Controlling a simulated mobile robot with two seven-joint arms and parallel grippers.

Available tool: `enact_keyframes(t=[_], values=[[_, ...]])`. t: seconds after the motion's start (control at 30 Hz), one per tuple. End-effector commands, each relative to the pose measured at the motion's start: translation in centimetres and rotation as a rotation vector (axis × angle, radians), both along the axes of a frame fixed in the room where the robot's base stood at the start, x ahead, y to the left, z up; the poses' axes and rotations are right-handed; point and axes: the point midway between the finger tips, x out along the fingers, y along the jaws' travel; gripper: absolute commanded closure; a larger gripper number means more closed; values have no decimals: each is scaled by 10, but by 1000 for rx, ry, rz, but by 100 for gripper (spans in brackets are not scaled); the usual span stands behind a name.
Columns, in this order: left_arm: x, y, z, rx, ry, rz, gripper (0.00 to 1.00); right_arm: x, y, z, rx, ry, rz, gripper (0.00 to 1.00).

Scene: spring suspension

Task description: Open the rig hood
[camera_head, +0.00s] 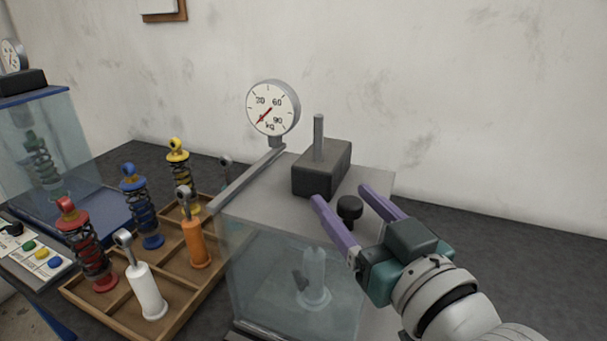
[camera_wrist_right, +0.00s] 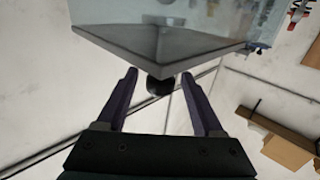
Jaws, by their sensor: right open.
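The rig (camera_head: 290,285) is a clear-walled box with a grey top, right of centre in the head view. A dark block with a metal rod (camera_head: 322,168) and a round dial gauge (camera_head: 272,108) stand on its top. A black knob (camera_head: 349,208) sits at the hood's right front part. My right gripper (camera_head: 340,192) is open, its purple fingers on either side of the knob. In the wrist view the knob (camera_wrist_right: 159,86) shows between the open fingers, apart from both, beneath the hood's grey plate (camera_wrist_right: 165,50). My left gripper is not in view.
A wooden tray (camera_head: 185,285) with several shock absorbers stands left of the rig. A second clear-walled rig with a blue base (camera_head: 90,215) is at the far left, with a button panel (camera_head: 35,250) before it. Dark bench top is free right of the rig.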

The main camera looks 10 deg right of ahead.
Motion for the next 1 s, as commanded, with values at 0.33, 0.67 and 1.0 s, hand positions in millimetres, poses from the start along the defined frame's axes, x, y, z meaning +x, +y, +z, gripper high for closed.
enact_keyframes(t=[0.33, 0.67, 1.0], values=[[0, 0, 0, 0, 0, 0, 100, 0, 0, 0, 0, 1, 0, 44], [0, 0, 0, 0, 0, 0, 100, 0, 0, 0, 0, 1, 0, 81], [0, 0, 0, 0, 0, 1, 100, 0, 0, 0, 0, 0, 0, 100]])
